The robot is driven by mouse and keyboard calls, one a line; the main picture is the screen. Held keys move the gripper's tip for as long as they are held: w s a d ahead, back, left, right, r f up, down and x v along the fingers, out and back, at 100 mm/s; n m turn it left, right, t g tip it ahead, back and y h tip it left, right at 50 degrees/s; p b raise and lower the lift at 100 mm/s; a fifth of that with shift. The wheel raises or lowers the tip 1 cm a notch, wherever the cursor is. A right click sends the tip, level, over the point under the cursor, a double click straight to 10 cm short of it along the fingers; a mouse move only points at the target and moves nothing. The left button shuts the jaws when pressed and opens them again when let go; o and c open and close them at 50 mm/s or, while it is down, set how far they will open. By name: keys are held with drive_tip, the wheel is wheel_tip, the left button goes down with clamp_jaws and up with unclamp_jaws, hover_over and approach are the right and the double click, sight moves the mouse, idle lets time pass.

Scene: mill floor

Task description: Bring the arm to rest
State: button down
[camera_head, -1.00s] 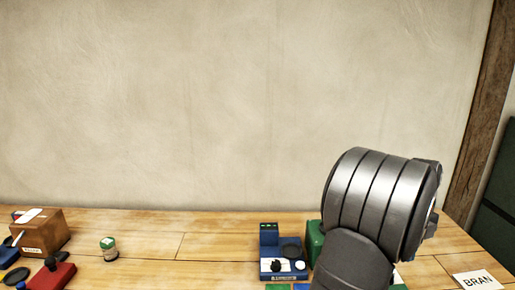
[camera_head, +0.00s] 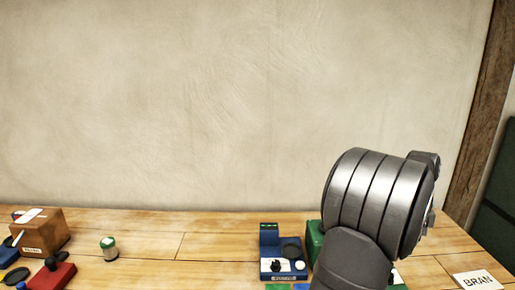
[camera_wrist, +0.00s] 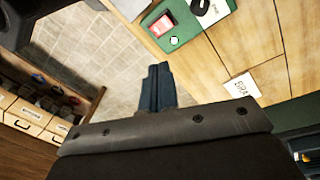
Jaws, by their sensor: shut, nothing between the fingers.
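My gripper (camera_wrist: 158,68) shows in the wrist view as a narrow dark pair of fingers, closed together with nothing between them. It is seen over grey floor tiles, with the wooden table's edge to its right. In the head view my grey arm stands at the right, in front of the table (camera_head: 180,245). It hides part of a green object there, and my fingers cannot be seen in that view.
A BRAN card (camera_head: 478,281) lies right. A brown box (camera_head: 40,236), a red block (camera_head: 52,276) and a green-lidded jar (camera_head: 109,249) are left. Drawers (camera_wrist: 30,115) show below.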

drive_tip(key=shift+f+n, duration=2)
drive_tip(key=shift+n, duration=0.5)
drive_tip(key=c, duration=2.1)
unclamp_jaws()
